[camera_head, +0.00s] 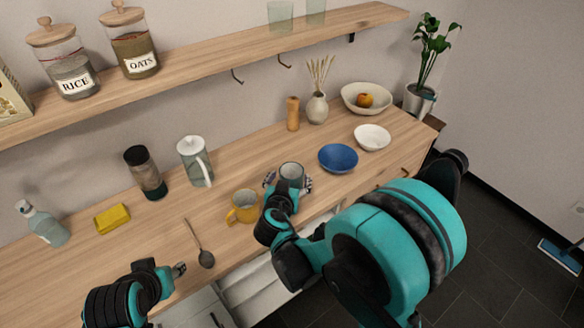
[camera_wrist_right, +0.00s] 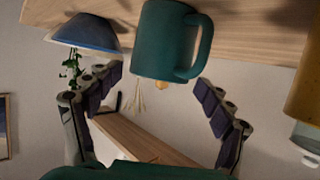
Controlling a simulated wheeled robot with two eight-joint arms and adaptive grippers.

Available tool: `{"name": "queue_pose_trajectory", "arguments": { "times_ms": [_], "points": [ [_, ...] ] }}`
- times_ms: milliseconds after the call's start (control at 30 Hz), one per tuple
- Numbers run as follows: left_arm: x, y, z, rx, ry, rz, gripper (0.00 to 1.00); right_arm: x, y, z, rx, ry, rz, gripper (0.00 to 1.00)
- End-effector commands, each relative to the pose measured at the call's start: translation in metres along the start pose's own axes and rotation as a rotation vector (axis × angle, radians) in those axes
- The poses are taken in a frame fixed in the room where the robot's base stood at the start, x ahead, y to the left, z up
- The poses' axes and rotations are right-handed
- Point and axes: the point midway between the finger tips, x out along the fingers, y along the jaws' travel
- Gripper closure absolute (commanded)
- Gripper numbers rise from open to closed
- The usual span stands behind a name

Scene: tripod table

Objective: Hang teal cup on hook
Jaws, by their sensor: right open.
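The teal cup (camera_head: 291,171) stands on the wooden counter. In the right wrist view the cup (camera_wrist_right: 163,40) shows at the top centre, its handle on the right. My right gripper (camera_head: 288,184) is open at the cup, with one finger on either side in the head view. In the wrist view its fingertips (camera_wrist_right: 157,78) are spread wider than the cup; I cannot tell whether they touch it. Two dark hooks, a left one (camera_head: 237,76) and a right one (camera_head: 285,62), hang empty under the shelf. My left gripper (camera_head: 180,269) is low at the left, its opening unclear.
A yellow mug (camera_head: 243,206) stands just left of the teal cup, and a blue bowl (camera_head: 338,158) to its right. The shelf (camera_head: 210,63) overhangs the counter's back.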

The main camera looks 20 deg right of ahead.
Motion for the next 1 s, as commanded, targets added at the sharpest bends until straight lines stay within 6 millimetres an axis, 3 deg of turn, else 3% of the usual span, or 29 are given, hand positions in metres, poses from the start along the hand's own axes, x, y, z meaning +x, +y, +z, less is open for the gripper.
{"name": "queue_pose_trajectory", "arguments": {
  "times_ms": [133,367,533,667,800,1000],
  "points": [
    [-0.009,0.0,-0.006,0.0,0.0,0.0,0.6,-0.03,-0.001,-0.002,-0.002,0.0,-0.004,0.2],
    [-0.012,0.0,-0.009,0.0,0.0,0.0,0.6,-0.049,0.003,-0.001,-0.005,-0.012,0.002,0.2],
    [-0.012,0.0,-0.009,0.0,0.0,0.0,0.6,-0.058,0.031,-0.001,-0.059,-0.126,0.014,0.2],
    [-0.012,0.0,-0.008,0.0,0.0,0.0,0.6,-0.079,0.063,0.004,-0.128,-0.275,-0.011,0.2],
    [-0.012,0.0,-0.008,0.0,0.0,0.0,0.6,-0.113,0.089,0.013,-0.191,-0.417,-0.092,0.2],
    [-0.012,0.0,-0.008,0.0,0.0,0.0,0.6,-0.164,0.104,0.025,-0.247,-0.526,-0.245,0.2]
  ]
}}
